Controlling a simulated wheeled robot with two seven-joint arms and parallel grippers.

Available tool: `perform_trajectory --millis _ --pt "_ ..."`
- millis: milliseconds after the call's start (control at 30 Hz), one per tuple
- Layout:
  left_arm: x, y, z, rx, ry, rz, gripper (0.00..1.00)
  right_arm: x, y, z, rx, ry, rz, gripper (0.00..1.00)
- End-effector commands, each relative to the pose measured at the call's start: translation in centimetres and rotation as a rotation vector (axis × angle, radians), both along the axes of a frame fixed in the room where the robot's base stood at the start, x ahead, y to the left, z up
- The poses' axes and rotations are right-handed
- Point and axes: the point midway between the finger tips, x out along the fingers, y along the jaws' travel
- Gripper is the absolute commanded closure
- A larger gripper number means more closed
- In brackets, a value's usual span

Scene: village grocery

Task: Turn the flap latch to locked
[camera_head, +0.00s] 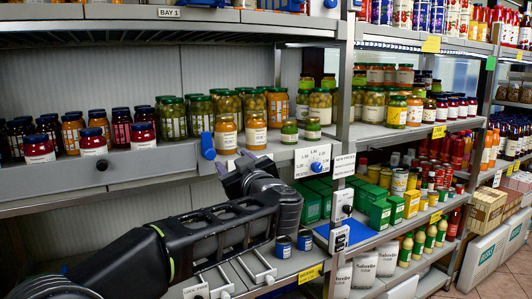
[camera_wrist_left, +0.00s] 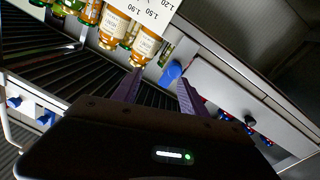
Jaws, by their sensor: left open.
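The flap latch (camera_head: 208,145) is a small blue handle at the right end of a long grey flap (camera_head: 140,163) on the shelf edge. In the head view the handle stands roughly upright. In the left wrist view the blue latch (camera_wrist_left: 171,74) shows just beyond and between the fingertips, beside the pale flap (camera_wrist_left: 225,93). My left gripper (camera_head: 231,166) is open and empty, just below and right of the latch; its two purple fingers (camera_wrist_left: 158,82) show apart in the wrist view. I see no contact with the latch. My right gripper is out of view.
Jars (camera_head: 255,130) stand on the shelf just above the gripper. A price card with a blue dial (camera_head: 315,165) is to the right. A black knob (camera_head: 101,165) sticks out of the flap. Metal handles (camera_head: 262,270) and blue tins (camera_head: 283,246) are below my arm.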

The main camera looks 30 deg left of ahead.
Motion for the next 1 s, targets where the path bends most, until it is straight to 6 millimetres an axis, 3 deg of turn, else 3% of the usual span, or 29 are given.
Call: perform_trajectory --millis 167,567,767,1000 --pt "-1.6 1.4 -0.5 0.047 0.119 0.085 0.49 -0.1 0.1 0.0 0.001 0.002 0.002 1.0" --pt "-1.5 1.4 -0.6 0.077 0.151 0.086 0.49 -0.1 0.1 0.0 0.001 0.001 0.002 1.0" --pt "-0.8 2.4 -0.5 0.076 0.151 0.087 0.49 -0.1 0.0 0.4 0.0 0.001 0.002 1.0" --pt "1.2 5.4 -0.4 0.075 0.151 0.088 0.49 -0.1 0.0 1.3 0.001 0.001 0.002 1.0"
